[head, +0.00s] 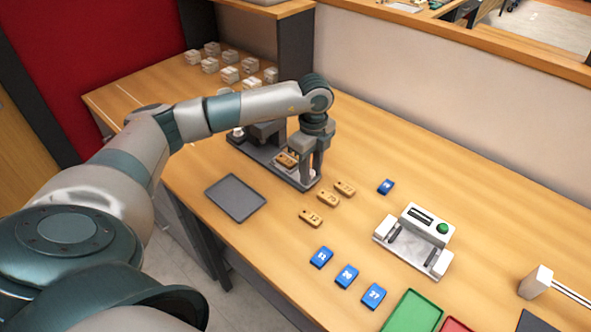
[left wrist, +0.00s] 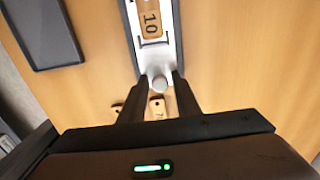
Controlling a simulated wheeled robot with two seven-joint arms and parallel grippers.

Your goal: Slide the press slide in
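The press (head: 265,140) stands on a dark base at the far left of the table, partly hidden behind my left arm. Its slide carries a wooden tag (head: 286,159), which reads 10 in the left wrist view (left wrist: 151,20). The light slide (left wrist: 155,55) ends in a round grey knob (left wrist: 159,83). My left gripper (head: 312,178) points down at the slide's near end. In the left wrist view its two fingers (left wrist: 159,78) are apart on either side of the knob, with small gaps showing. My right gripper is not in view.
Several wooden tags (head: 327,198) lie right of the press. A dark tray (head: 235,198) lies in front of it. Blue tags (head: 346,276), a white device with a green button (head: 425,226) and a green tray (head: 411,313) are further right. White blocks (head: 230,75) stand behind.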

